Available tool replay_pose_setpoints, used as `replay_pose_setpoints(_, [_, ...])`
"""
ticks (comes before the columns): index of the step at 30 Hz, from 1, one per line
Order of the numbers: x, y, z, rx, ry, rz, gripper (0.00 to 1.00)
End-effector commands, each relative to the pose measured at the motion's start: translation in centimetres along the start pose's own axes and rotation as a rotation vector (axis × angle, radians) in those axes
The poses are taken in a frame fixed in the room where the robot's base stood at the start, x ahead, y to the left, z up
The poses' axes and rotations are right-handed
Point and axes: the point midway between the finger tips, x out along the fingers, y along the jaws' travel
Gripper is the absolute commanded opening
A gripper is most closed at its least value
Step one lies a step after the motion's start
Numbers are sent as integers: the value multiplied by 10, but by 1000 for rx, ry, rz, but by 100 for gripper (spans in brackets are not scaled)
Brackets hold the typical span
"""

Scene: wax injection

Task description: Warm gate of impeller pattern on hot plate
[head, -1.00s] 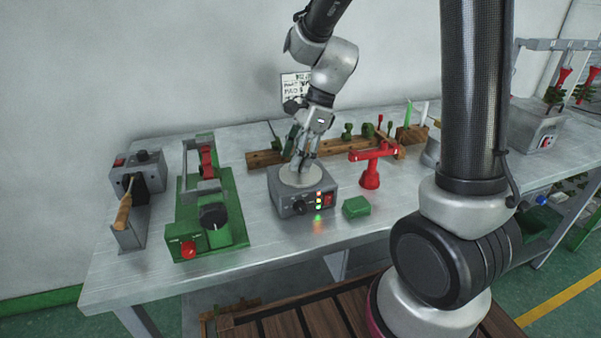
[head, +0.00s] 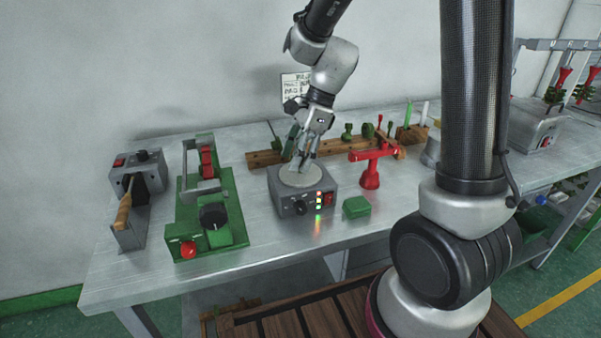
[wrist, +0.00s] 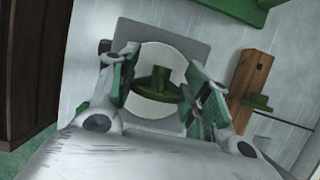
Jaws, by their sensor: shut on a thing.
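The hot plate (head: 284,204) is a grey box with a round pale heating disc (head: 290,180), a black knob, a red switch and lit indicator lights on its front. My gripper (head: 301,166) points down just over the disc. In the wrist view, the green impeller pattern (wrist: 157,84) is between my two fingers, in front of the pale disc, and my gripper is shut on it. Its gate and underside are hidden, so I cannot tell whether it touches the disc. In the head view the fingers hide most of the pattern.
A wooden rack (head: 265,158) with green patterns stands behind the hot plate. A red stand (head: 371,172) and a green block (head: 356,207) are to the right. A green fixture (head: 190,205) and a grey unit with a wood-handled tool (head: 124,208) are to the left.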

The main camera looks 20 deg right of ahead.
Motion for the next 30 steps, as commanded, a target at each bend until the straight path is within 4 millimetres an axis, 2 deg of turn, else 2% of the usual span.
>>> replay_pose_setpoints(16, [-2,0,1,-1,0,-1,31])
replay_pose_setpoints(30, [-53,0,21,-2,0,-2,31])
